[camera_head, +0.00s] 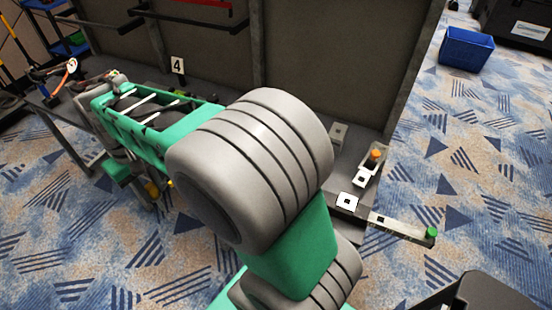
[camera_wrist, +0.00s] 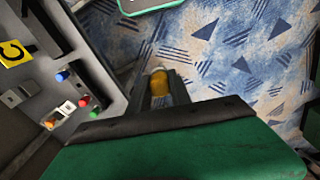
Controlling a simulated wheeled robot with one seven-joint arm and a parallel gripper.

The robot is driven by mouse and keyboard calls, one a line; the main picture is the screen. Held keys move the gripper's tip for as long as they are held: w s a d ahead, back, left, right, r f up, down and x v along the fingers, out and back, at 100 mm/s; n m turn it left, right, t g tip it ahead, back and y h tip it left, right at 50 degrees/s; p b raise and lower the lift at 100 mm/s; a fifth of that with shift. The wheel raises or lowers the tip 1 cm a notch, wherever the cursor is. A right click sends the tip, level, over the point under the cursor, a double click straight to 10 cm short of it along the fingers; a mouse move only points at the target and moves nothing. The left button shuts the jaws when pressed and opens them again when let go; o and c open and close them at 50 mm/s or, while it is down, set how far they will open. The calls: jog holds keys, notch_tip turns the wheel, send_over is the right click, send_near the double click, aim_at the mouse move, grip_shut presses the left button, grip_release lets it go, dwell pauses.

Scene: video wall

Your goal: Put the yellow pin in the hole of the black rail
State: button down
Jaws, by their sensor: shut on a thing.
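In the wrist view, my gripper (camera_wrist: 158,76) is shut on the yellow pin (camera_wrist: 161,86), which sits between the two dark fingers with a pale end at the fingertips. Patterned carpet is behind it, and the table edge is to its left, apart from the pin. In the head view, a small yellow spot low at left, beside the table leg, may be the pin; my arm hides much there. A dark bar (camera_wrist: 92,72) lies along the table's edge in the wrist view. I cannot tell whether it is the black rail, and no hole is clear.
The table (camera_wrist: 30,115) carries blue, red, green and orange knobs. In the head view, black bars (camera_head: 190,22) run along the back panel (camera_head: 330,55). A bracket with a green knob (camera_head: 431,232) juts out at right. A blue bin (camera_head: 467,48) stands on open carpet.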

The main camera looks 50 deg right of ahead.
jog(key=s+d+f+m, duration=0.15)
jog(key=s+d, duration=0.35)
jog(key=d, duration=0.8)
jog(key=s+d+f+m, duration=0.15)
jog(key=s+d, duration=0.25)
jog(key=d, duration=0.9)
jog(key=s+d+f, duration=0.2)
jog(key=s+d, duration=0.5)
jog(key=s, duration=0.6)
jog(key=s+d+f, duration=0.1)
jog(key=s+d, duration=0.6)
jog(key=s, duration=0.6)
jog(key=shift+m, duration=0.3)
notch_tip(320, 180, down, 5)
jog(key=b, duration=0.3)
jog(key=shift+d+b, duration=0.15)
jog(key=shift+b, duration=0.25)
jog(key=shift+s+f, duration=0.1)
jog(key=shift+s, duration=0.1)
jog(key=shift+f, duration=0.1)
jog(key=shift+f, duration=0.25)
